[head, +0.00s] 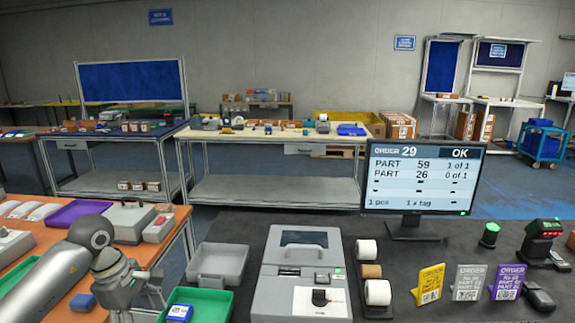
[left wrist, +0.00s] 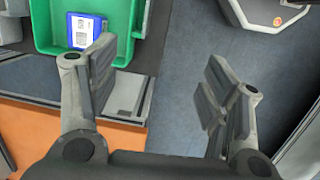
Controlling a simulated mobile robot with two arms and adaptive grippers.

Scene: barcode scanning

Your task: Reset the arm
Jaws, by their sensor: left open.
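My left arm comes in from the left in the head view, over the orange table (head: 20,277). In the left wrist view my left gripper (left wrist: 158,85) is open and empty. Its fingers are wide apart above the gap between the tables, with the floor between and below them. A blue tagged item (head: 179,312) lies in the green tray (head: 213,297). In the left wrist view the blue item (left wrist: 86,31) shows a white label, just beyond the left finger, in the green tray (left wrist: 44,28). My right gripper is in neither view.
A grey printer-like machine (head: 303,250) stands right of the green tray. A monitor (head: 420,178) reads ORDER 29, OK. Yellow, grey and purple order cards (head: 472,283) and a scanner (head: 540,240) are at right. A grey tray (head: 218,262) is behind the green one.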

